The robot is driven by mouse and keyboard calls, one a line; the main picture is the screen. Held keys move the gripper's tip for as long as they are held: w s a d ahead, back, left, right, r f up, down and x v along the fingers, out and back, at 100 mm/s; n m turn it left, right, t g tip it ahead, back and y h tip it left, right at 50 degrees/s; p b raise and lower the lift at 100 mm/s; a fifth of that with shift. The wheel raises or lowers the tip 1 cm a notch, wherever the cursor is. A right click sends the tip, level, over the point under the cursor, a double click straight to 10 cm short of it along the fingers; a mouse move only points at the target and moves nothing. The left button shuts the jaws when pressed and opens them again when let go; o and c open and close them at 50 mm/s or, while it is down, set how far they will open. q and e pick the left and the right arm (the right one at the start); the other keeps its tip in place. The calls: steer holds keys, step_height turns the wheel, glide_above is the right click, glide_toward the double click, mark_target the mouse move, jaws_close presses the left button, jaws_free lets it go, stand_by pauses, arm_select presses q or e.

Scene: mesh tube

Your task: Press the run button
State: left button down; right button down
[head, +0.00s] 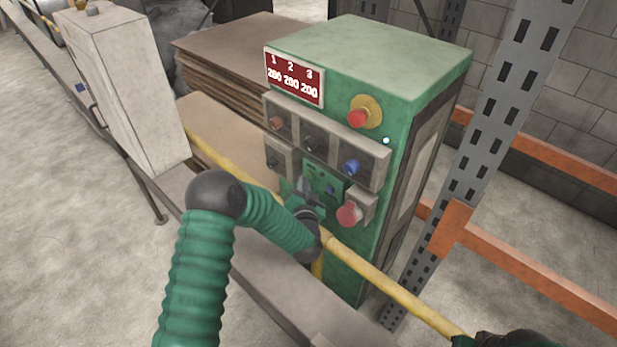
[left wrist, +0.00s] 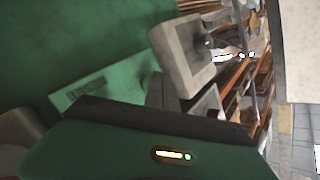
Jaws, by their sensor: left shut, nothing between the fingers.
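The green control cabinet (head: 400,60) stands in the middle of the head view. My left gripper (head: 303,186) is shut and empty, close in front of the small green panel (head: 325,180) low on its face. I cannot tell whether it touches. That panel carries small dark buttons, partly hidden by the gripper; no run label is readable. Above it are an orange-red knob (head: 277,123), a black knob (head: 312,144) and a blue knob (head: 350,167). A red mushroom button (head: 349,214) sits to the right. In the left wrist view, a grey box (left wrist: 182,55) shows near green metal.
A yellow rail (head: 380,281) crosses before the cabinet. A grey upright (head: 500,110) and orange beams (head: 530,270) stand right. A pale box (head: 130,90) stands left.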

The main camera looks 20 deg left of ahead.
stand_by(0.4)
arm_select(q)
steer(key=shift+w+d+r, duration=0.1)
steer(key=shift+w+d, duration=0.05)
steer(key=shift+w, duration=0.25)
steer(key=shift+s, duration=0.5)
